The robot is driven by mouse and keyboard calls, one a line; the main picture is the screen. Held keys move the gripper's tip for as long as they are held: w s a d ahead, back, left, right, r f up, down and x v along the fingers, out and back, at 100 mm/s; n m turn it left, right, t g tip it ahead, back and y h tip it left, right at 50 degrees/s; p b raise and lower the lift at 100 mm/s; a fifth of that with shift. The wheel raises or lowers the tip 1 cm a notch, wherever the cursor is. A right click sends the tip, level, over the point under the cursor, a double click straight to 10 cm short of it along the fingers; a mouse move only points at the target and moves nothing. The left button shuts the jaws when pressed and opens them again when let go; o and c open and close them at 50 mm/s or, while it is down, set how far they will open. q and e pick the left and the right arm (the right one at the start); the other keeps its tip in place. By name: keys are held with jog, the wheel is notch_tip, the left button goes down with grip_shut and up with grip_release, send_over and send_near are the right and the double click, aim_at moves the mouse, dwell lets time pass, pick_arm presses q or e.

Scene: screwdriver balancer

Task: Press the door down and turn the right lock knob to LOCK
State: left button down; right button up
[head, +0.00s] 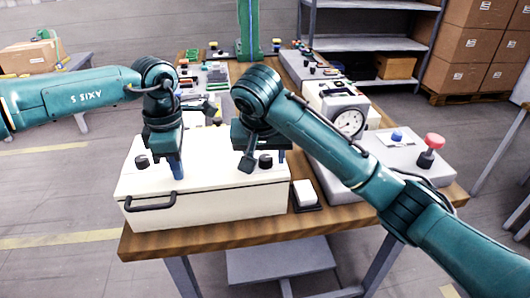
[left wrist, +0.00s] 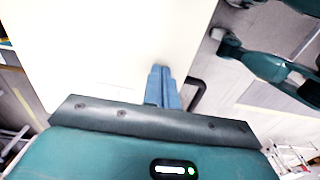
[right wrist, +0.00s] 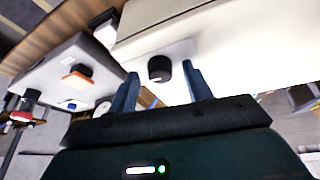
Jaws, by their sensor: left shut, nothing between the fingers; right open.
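The door (head: 215,181) is the cream lid of a box on the wooden table, and it looks closed. My left gripper (head: 179,172) is shut and empty, its blue fingertips down at the lid; contact is hard to tell. The left wrist view shows its fingers (left wrist: 163,88) together over the cream surface. The right lock knob (head: 265,161) is black, near the lid's right end. My right gripper (right wrist: 160,82) is open, and in its wrist view the knob (right wrist: 159,69) appears between the two fingers, with gaps on both sides. The knob's label is not readable.
A black handle (head: 151,202) is on the box front, and the left knob (head: 142,161) is near the lid's left end. A white switch (head: 305,193), a gauge (head: 348,122) and a red button (head: 433,141) stand to the right.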

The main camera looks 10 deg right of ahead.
pick_arm(q)
jog(key=shift+s+f, duration=0.1)
jog(key=shift+f, duration=0.2)
pick_arm(e)
jog(key=shift+r, duration=0.1)
jog(key=v, duration=1.2)
pick_arm(q)
jog(key=shift+r+p, duration=2.25)
jog(key=shift+r, duration=1.55)
pick_arm(e)
notch_tip(320, 180, up, 4)
jog(key=shift+r, duration=0.15)
pick_arm(q)
jog(key=shift+f, duration=0.1)
